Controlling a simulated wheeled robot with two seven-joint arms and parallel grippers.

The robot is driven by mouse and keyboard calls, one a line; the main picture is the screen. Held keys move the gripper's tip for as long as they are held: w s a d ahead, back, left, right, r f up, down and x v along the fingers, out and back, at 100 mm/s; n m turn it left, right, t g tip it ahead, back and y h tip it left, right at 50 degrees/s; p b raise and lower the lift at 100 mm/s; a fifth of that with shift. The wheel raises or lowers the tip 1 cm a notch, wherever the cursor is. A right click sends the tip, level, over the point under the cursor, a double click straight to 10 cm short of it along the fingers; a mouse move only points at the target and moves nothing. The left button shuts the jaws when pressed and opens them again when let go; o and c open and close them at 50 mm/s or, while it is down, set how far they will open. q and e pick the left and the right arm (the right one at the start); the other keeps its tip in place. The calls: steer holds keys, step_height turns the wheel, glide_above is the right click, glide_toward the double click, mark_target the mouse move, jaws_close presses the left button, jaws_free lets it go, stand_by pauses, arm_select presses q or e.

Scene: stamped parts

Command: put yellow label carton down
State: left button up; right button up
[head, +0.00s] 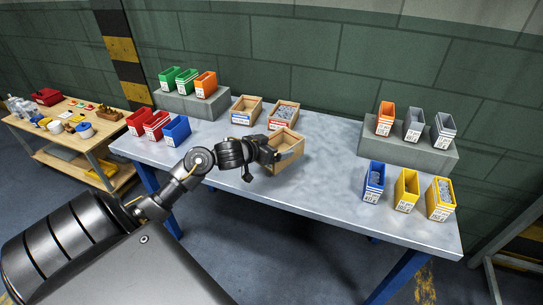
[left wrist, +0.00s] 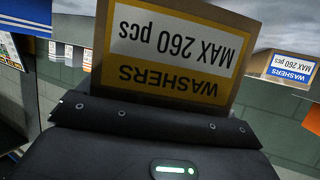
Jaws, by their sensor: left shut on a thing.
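The yellow label carton (head: 291,144) is an open brown box at the middle of the grey table (head: 325,185). My left gripper (head: 274,153) is shut on its near side wall. In the left wrist view the carton (left wrist: 222,45) fills the top middle, and its yellow-bordered label reads WASHERS, MAX 260 pcs, upside down. My left gripper's dark body (left wrist: 150,135) is below it. I cannot tell whether the carton's base touches the table. My right gripper is not in view.
A blue label carton (head: 240,119) and a filled red label carton (head: 276,124) stand just behind. Red bins (head: 155,128) and a blue bin (head: 177,135) are at left. Several bins stand on and before the grey riser (head: 405,154) at right. The table between is clear.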

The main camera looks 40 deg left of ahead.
arm_select(q)
steer(key=shift+a+f, duration=0.25)
steer(key=shift+f, duration=0.05)
steer(key=shift+a+f, duration=0.2)
steer(key=shift+f, duration=1.65)
steer(key=o, duration=0.7)
steer(key=shift+s+r, duration=0.15)
steer(key=shift+r, duration=0.05)
steer(key=shift+p+v, duration=0.3)
steer(key=shift+v, duration=5.5)
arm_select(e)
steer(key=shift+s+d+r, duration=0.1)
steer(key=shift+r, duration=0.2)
